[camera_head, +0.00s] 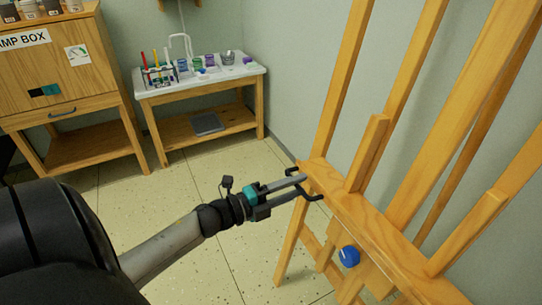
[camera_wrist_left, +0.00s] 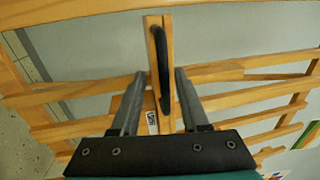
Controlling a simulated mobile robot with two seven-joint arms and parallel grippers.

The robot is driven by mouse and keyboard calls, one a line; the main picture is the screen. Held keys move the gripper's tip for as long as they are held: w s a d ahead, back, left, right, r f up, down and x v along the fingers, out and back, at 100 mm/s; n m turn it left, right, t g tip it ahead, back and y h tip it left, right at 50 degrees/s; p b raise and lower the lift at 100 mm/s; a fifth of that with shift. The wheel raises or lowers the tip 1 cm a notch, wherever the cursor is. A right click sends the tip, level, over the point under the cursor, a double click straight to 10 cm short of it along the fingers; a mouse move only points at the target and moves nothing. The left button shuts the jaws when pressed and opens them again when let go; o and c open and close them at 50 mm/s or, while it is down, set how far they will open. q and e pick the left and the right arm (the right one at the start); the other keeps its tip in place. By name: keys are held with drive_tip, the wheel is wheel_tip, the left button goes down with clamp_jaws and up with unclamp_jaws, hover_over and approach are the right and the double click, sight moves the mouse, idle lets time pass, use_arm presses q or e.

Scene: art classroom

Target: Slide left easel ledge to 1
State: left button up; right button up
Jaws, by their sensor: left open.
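The wooden easel (camera_head: 398,225) stands at the right of the head view. Its ledge (camera_head: 340,205) runs across the front, with a blue knob (camera_head: 349,256) below it. My left gripper (camera_head: 303,185) is at the ledge's left end, fingers pointing toward it. In the left wrist view a black bar handle (camera_wrist_left: 163,55) on a wooden piece lies between the two open grey fingers, with gaps visible on both sides. Whether the fingers reach past the bar is unclear. A small white tag (camera_wrist_left: 152,118) sits beside the handle; I cannot read it surely. My right gripper is out of view.
A wooden cabinet (camera_head: 60,75) stands at the back left. The tiled floor (camera_head: 170,200) between them and the easel is clear.

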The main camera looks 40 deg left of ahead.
use_arm(q)
drive_tip(key=p+v, duration=0.3)
drive_tip(key=v, duration=1.2)
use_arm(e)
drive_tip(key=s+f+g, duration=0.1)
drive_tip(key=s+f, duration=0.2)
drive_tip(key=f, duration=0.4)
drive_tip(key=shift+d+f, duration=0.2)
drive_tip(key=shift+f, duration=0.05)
use_arm(q)
drive_tip(key=shift+w, duration=0.1)
